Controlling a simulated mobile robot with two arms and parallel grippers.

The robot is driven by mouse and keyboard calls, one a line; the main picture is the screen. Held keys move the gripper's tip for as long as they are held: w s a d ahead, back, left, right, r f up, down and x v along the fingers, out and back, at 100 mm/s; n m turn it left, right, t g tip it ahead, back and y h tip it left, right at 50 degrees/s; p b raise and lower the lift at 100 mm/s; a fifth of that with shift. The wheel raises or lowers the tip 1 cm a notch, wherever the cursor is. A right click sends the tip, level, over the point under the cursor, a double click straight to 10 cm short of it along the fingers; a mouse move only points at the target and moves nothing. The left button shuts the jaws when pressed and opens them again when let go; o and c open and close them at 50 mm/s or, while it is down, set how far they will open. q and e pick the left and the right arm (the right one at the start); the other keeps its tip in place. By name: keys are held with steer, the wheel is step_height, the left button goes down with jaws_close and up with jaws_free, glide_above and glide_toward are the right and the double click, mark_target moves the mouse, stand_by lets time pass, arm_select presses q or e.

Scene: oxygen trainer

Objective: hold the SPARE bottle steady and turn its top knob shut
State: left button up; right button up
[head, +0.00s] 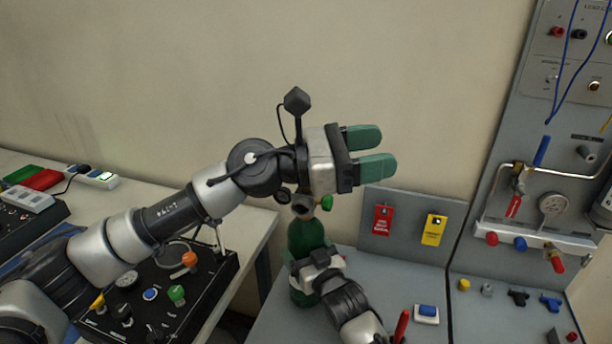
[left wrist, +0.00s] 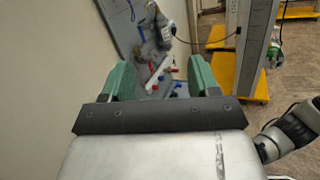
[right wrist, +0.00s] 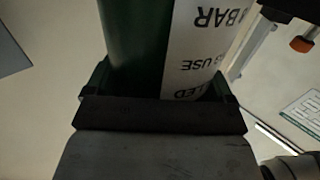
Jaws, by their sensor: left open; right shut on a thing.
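The green bottle (head: 306,238) stands upright at the near left of the grey bench. Its valve head (head: 303,205) shows below my left gripper's body, with a small green part (head: 327,202) at its right. I cannot tell which part is the top knob; the very top is hidden behind my left arm. My right gripper (head: 308,268) is shut around the bottle's body. In the right wrist view, the bottle (right wrist: 137,45) sits between the fingers, its white label partly showing. My left gripper (head: 384,152) is open and empty, above and right of the valve, fingers pointing right.
A red tag (head: 382,220) and a yellow tag (head: 434,230) hang on the grey back panel. A pipe panel (head: 540,200) stands at the right. A black control box (head: 160,290) with knobs sits on the left table. Small fittings lie on the bench's right side.

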arm_select(q)
steer(key=a+f+n+t+y, duration=1.1)
steer(key=a+n+t+y, duration=0.2)
steer(key=a+n+t, duration=0.15)
steer(key=shift+t, duration=0.25)
steer(key=x, duration=0.8)
steer(key=d+x, duration=0.1)
steer(key=x, duration=0.3)
steer(key=shift+r, duration=0.1)
steer(key=c, duration=0.9)
steer(key=shift+h, duration=0.3)
steer(key=shift+m, duration=0.25)
